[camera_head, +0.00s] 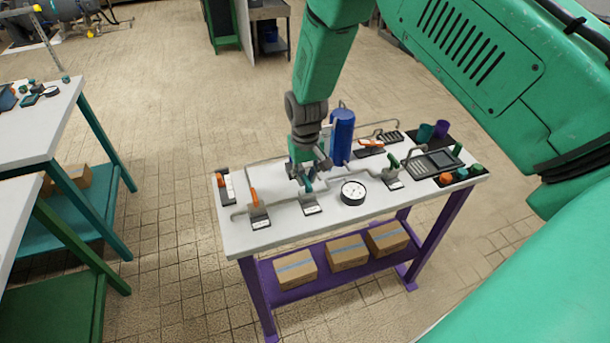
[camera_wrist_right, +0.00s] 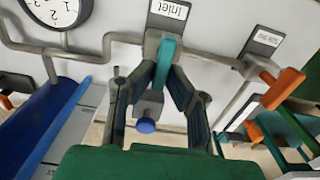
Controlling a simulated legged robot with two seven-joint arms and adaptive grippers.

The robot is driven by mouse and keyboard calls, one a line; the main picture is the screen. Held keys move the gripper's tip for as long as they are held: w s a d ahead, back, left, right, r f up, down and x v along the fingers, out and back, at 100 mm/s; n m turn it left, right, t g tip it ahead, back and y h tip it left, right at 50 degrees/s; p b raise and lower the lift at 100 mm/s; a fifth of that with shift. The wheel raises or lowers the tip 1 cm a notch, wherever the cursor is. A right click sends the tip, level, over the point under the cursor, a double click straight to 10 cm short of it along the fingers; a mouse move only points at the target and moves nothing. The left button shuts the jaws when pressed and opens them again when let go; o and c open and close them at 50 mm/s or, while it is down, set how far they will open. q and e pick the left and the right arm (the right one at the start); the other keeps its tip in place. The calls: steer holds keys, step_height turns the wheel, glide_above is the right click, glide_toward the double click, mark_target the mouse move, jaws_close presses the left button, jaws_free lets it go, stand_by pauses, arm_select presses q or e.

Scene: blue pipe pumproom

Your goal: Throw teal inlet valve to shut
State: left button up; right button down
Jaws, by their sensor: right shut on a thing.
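The teal inlet valve handle (camera_wrist_right: 164,62) stands on a grey pipe fitting beside a dark plate reading "Inlet" (camera_wrist_right: 170,10) in the right wrist view. Its lever points from the pipe toward my gripper. In the head view the valve's plate (camera_head: 311,204) sits near the front edge of the white table (camera_head: 285,228). My right gripper (camera_head: 308,178) comes down over the valve from above. In the wrist view its two fingers (camera_wrist_right: 161,76) are shut on the teal lever, one on each side. My left gripper is not in view.
An orange-handled valve (camera_head: 254,198) stands left of the inlet. A pressure gauge (camera_head: 353,192), a blue cylinder (camera_head: 342,138) and a green-handled valve (camera_head: 393,163) are close on the right. Cups and a tablet-like panel (camera_head: 436,163) fill the table's right end. Boxes (camera_head: 347,252) lie below.

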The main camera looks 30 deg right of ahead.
mark_target(305, 175)
steer(key=shift+w+r+m, duration=0.25)
steer(key=shift+w+m, duration=0.05)
steer(key=shift+w, duration=0.1)
steer(key=c, duration=1.6)
jaws_free()
steer(key=shift+f, duration=0.15)
steer(key=shift+s, duration=0.1)
steer(key=shift+r, duration=0.45)
step_height(305, 175, up, 11)
